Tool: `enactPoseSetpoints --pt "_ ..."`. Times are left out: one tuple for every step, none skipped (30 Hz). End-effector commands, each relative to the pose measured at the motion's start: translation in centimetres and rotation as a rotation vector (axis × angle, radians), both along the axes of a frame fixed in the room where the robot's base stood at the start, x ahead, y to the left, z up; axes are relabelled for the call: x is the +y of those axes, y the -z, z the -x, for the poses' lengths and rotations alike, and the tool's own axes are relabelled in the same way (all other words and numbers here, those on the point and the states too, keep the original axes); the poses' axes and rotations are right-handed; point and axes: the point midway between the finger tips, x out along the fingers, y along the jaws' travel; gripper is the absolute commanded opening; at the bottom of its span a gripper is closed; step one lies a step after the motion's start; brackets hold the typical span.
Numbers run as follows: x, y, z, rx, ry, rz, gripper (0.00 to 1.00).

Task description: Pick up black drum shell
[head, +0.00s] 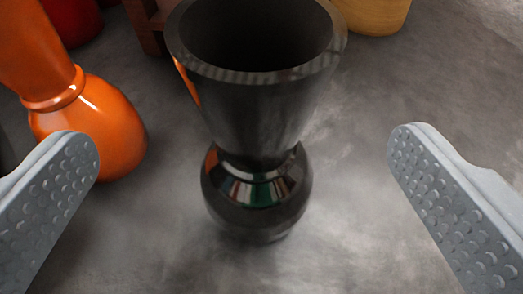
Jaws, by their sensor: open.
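The black drum shell (256,125) stands upright on the grey floor in the middle of the head view. It is glossy and goblet-shaped, with a wide open rim at the top, a narrow waist and a rounded bulb below. My gripper (243,150) is open, with one grey studded finger at the left and one at the right. The shell appears between the two fingers in the picture, with clear gaps on both sides. Neither finger touches it.
An orange drum shell (95,120) stands close at the left, near the left finger. A dark red object (72,20), a brown wooden piece (145,25) and a yellowish round object (375,14) are at the back. The grey floor (440,85) at the right is clear.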

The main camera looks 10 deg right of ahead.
Motion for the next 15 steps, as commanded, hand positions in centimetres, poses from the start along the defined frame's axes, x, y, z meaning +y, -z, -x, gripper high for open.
enactPoseSetpoints --pt "-0.2 0.5 -1.0 -0.004 0.002 0.000 0.98" --pt "-0.2 0.7 -1.6 -0.004 0.002 0.000 0.98" --pt "-0.3 0.9 -2.2 -0.005 0.002 0.000 0.98" --pt "-0.4 1.1 -2.6 -0.005 0.003 0.001 0.98" --pt "-0.4 1.3 -2.9 -0.004 0.003 0.001 0.98" --pt "-0.4 1.5 -3.3 -0.002 0.002 0.001 0.98" --pt "-0.4 1.6 -3.6 -0.001 0.001 0.002 0.98" --pt "-0.5 1.7 -3.8 0.000 0.001 0.002 0.98" --pt "-0.5 1.8 -4.0 0.000 0.001 0.002 0.98" --pt "-0.5 1.8 -4.2 0.000 0.001 0.002 0.98" --pt "-0.5 1.8 -4.3 0.000 0.001 0.002 0.98" --pt "-0.5 1.9 -4.4 0.000 0.001 0.002 0.98" --pt "-0.5 1.9 -4.5 0.000 0.001 0.002 0.98" --pt "-0.6 1.9 -4.6 -0.001 0.001 0.002 0.98" --pt "-0.6 2.0 -4.9 -0.002 0.001 0.002 0.98"
